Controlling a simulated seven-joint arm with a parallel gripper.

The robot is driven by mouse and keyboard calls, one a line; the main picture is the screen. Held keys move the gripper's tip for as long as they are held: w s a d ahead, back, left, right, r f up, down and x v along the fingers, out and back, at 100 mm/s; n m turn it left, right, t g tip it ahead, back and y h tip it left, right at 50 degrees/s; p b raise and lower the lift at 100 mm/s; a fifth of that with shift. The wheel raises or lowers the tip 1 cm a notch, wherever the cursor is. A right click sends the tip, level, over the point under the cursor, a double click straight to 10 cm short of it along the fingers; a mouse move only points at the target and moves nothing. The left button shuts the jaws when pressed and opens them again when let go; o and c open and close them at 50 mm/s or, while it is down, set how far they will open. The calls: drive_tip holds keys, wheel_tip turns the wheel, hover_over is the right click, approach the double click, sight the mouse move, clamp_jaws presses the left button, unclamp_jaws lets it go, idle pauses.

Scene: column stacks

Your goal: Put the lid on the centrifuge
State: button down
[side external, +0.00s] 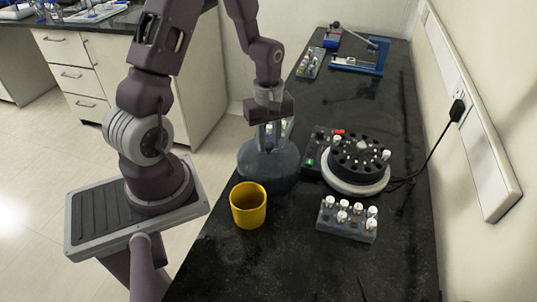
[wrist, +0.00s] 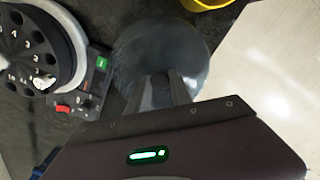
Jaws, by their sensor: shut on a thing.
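The lid (side external: 262,172) is a translucent blue-grey dome at the left edge of the black bench, left of the centrifuge. My gripper (side external: 271,146) points down from above and is shut on the top of the lid. The wrist view shows my fingers (wrist: 166,85) closed over the round lid (wrist: 160,45). I cannot tell whether the lid touches the bench. The centrifuge (side external: 357,184) stands uncovered to the right, with a black numbered rotor (side external: 352,157), a white round base and a few white-capped tubes in it. Its rotor (wrist: 30,48) also shows in the wrist view.
A yellow cup (side external: 248,206) stands just in front of the lid. A rack of white-capped tubes (side external: 347,219) sits in front of the centrifuge. A control panel (side external: 315,155) adjoins the centrifuge's left side. Blue equipment (side external: 362,57) stands at the back. A cable runs to the wall on the right.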

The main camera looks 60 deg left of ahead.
wheel_tip(320, 180, up, 21)
drive_tip(key=w+d, duration=0.5)
drive_tip(key=w, duration=0.6)
drive_tip(key=w+d, duration=0.6)
drive_tip(key=w, duration=0.5)
wheel_tip(320, 180, down, 9)
drive_tip(key=shift+w, duration=0.2)
drive_tip(key=shift+f, duration=0.7)
idle(0.5)
